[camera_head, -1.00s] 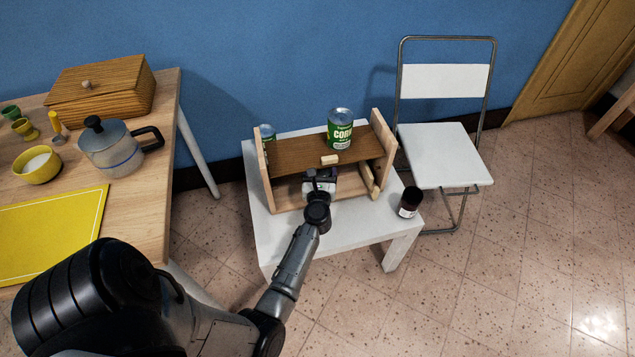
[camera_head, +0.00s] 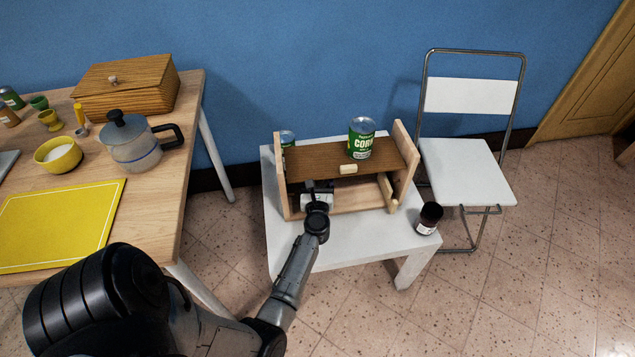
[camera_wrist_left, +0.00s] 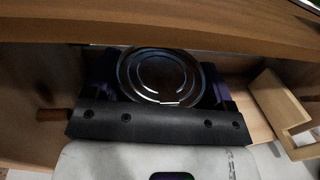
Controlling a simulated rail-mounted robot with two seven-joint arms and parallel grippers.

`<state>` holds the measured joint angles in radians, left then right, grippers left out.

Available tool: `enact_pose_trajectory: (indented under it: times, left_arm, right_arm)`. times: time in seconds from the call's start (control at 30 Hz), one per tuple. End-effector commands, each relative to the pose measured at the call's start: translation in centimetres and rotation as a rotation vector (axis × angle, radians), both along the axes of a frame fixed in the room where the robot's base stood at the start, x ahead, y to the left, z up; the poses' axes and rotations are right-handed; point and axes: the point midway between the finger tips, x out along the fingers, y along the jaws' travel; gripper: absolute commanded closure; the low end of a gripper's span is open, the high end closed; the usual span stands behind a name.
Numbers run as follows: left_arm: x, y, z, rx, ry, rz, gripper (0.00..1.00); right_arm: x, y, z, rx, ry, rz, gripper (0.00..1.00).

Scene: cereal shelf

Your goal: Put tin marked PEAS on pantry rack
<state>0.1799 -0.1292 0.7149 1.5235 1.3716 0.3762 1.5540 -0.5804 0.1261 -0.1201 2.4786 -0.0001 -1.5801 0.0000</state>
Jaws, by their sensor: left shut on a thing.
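The wooden pantry rack (camera_head: 404,170) stands on a small white table, with an upper board and a lower compartment. My left gripper (camera_head: 318,187) reaches into the lower compartment, under the upper board, towards its left side. In the left wrist view the gripper (camera_wrist_left: 162,84) is shut on a round metal tin (camera_wrist_left: 160,72), whose ringed lid shows between the fingers. Its label is hidden, so I cannot read PEAS, nor tell whether its base touches the rack floor. A green CORN tin (camera_head: 361,140) stands on the upper board. My right gripper is out of view.
Another tin (camera_head: 287,138) shows partly behind the rack's left side. A small wooden piece (camera_head: 348,169) sits at the upper board's front edge. A dark jar (camera_head: 429,218) stands on the white table (camera_head: 350,240) at right. The compartment's right part holds a wooden block (camera_wrist_left: 282,112).

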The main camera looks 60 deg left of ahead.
Motion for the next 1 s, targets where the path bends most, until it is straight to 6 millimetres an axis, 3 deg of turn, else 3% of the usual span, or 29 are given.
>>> enact_pose_trajectory:
  times: [0.27, 0.3, 0.53, 0.83, 1.0]
  left_arm:
    - [0.1, 0.0, -0.2, 0.002, -0.002, 0.000, 0.62]
    - [0.0, 0.0, -0.4, 0.001, 0.000, 0.000, 0.21]
    - [0.0, 0.0, -0.3, 0.000, 0.000, 0.000, 0.00]
    - [0.0, 0.0, 0.3, 0.000, 0.000, 0.000, 0.00]
    - [-1.0, -1.9, 0.2, 0.000, 0.002, 0.000, 0.00]
  right_arm:
    - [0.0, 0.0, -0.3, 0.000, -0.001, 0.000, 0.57]
    - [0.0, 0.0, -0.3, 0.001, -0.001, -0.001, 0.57]
    - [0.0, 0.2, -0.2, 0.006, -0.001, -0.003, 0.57]
    - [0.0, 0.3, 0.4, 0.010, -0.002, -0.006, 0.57]
    - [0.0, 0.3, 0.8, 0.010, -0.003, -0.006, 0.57]
